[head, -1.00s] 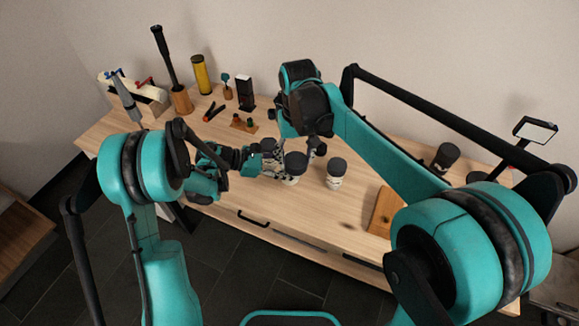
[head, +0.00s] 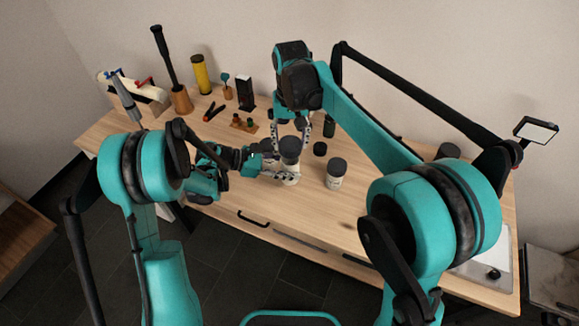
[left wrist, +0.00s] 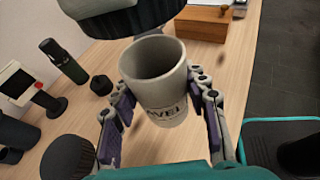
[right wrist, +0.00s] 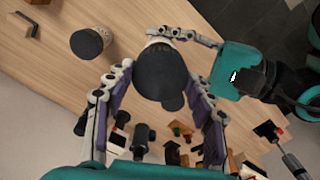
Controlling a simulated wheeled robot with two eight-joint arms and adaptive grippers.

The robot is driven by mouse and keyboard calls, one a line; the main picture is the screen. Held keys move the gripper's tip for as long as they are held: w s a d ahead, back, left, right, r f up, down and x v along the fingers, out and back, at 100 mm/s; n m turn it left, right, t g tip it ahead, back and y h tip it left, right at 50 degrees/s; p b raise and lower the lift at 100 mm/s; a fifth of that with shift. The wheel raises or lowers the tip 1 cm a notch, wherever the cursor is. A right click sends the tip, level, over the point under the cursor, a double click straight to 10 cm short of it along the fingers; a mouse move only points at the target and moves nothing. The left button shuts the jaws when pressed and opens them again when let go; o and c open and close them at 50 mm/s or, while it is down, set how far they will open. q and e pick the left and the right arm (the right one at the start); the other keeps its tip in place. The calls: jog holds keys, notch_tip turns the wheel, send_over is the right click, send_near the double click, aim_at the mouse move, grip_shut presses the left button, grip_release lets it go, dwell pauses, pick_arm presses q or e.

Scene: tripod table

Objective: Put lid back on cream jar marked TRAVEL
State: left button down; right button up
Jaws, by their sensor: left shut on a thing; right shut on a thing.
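The cream jar marked TRAVEL (left wrist: 158,85) is pale, with part of its lettering readable in the left wrist view. It is open, and its inside looks empty. My left gripper (head: 281,174) is shut around the jar's side, seen also in the left wrist view (left wrist: 160,100). A dark round lid (right wrist: 160,72) is between the fingers of my right gripper (right wrist: 160,85), which is shut on it. In the left wrist view the lid (left wrist: 115,18) shows above the jar's mouth, apart from the rim. In the head view the lid (head: 290,147) is over the jar (head: 291,178).
A second pale jar with a dark lid (head: 336,174) stands close on the right. A small dark round piece (head: 320,149) lies behind it. A dark bottle (head: 329,127), wooden holder (head: 243,124) and black stand (head: 245,92) are farther back.

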aim_at(290, 169)
jog(key=shift+f, duration=0.95)
jog(key=shift+f, duration=0.9)
jog(key=shift+f, duration=0.55)
